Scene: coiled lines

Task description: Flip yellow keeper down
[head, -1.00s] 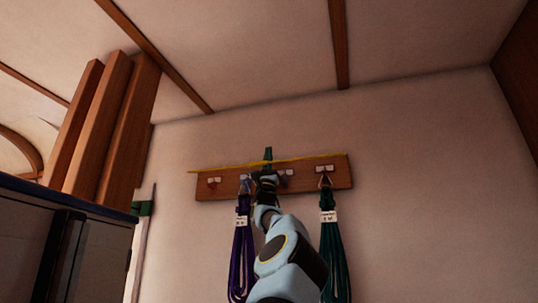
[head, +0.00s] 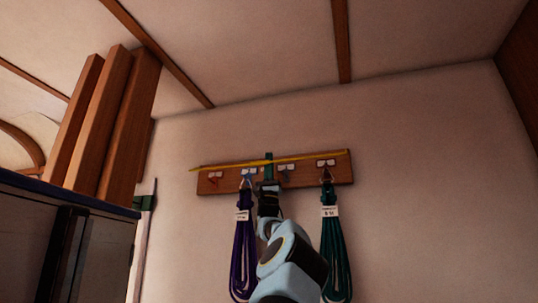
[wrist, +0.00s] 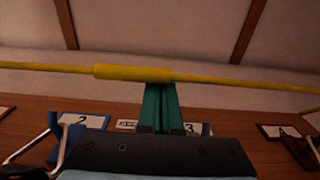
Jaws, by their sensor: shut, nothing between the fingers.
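The yellow keeper (head: 310,156) is a long thin bar running across the upper part of the wooden hook board (head: 205,186). In the wrist view it spans the whole picture, with a thicker yellow sleeve (wrist: 132,73) near the middle. My gripper (head: 268,158) is at the middle of the bar, its green fingers pointing up and pressed together, empty. In the wrist view the fingers (wrist: 159,86) reach up to the sleeve's right end, which covers their tips. I cannot tell whether they touch it.
A purple coiled line (head: 242,240) hangs left of my arm and a dark green coil (head: 331,245) hangs right of it. White number labels (wrist: 78,120) mark the hooks. Wooden posts (head: 115,120) and a dark cabinet (head: 65,240) stand left. The right wall is bare.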

